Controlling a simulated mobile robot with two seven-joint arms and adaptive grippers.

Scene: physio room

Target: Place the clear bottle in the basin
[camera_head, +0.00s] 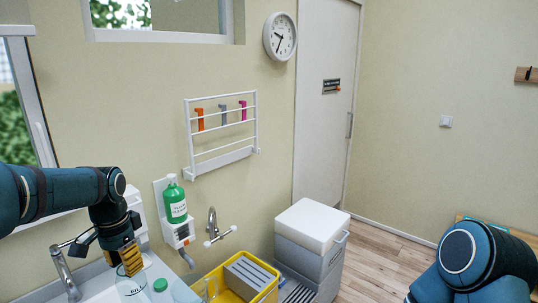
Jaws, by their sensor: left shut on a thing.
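My left gripper (130,262) is at the lower left, above the white sink area, pointing down. Its yellow fingers are shut on the clear bottle (133,289), whose top they hide; dark lettering shows on its pale body. The bottle's lower end is cut off by the picture edge. The white basin (98,289) lies around and behind it; whether the bottle touches it cannot be told. My right arm shows at the lower right, but its gripper is out of view.
A curved faucet (62,272) stands left of the gripper. A green-capped item (160,285) is close on the right. A yellow tub (265,294) holds a grey block (250,275). A green pump bottle (174,203) hangs on the wall beside a second tap (213,225).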

